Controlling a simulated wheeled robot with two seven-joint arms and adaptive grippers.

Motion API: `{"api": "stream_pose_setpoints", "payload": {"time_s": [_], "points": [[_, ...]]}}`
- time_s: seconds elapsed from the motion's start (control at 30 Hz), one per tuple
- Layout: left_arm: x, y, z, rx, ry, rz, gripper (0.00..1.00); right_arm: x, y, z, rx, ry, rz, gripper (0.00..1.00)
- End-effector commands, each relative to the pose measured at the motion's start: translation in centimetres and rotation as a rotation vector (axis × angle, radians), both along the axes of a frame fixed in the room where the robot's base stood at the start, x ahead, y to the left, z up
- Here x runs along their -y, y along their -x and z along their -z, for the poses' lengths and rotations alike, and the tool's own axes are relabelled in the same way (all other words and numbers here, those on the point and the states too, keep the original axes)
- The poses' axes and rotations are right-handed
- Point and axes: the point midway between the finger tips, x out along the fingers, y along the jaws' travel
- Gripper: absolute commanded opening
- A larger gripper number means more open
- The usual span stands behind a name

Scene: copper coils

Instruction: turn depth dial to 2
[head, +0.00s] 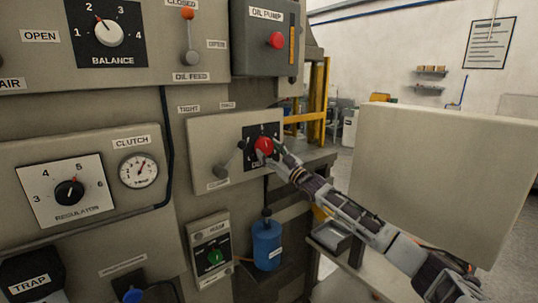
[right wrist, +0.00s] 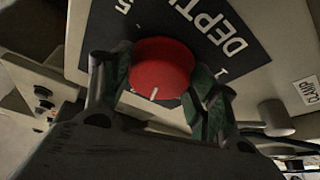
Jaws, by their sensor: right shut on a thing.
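The depth dial (head: 264,146) is a red round knob on a black plate, on a beige panel in the middle of the head view. In the right wrist view the red knob (right wrist: 160,68) shows close up, with a short white mark on its lower edge. The plate (right wrist: 195,25) shows the word DEPTH, a 5 at upper left and a 1 at right; its other numbers are hidden. My right gripper (right wrist: 163,85) is shut on the knob, its green-padded fingers on either side. My left gripper is out of view.
A lever with a dark knob (head: 220,172) stands just left of the dial on the same panel. A blue canister (head: 267,245) is below. The regulator dial (head: 69,193) and the balance dial (head: 108,33) are at left. A large pale board (head: 440,175) stands at right.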

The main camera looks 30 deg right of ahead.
Motion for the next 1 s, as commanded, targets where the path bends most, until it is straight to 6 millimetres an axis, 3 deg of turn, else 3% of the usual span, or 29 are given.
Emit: {"api": "stream_pose_setpoints", "payload": {"time_s": [0.47,0.8,1.0], "points": [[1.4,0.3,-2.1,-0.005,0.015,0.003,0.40,0.4,0.0,-0.4,0.021,0.291,0.000,0.36],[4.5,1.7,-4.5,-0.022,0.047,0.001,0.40,0.5,-0.1,-0.6,0.037,0.516,0.000,0.36],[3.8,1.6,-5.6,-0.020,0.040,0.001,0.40,0.6,-0.1,-0.6,0.046,0.616,-0.001,0.36]]}}
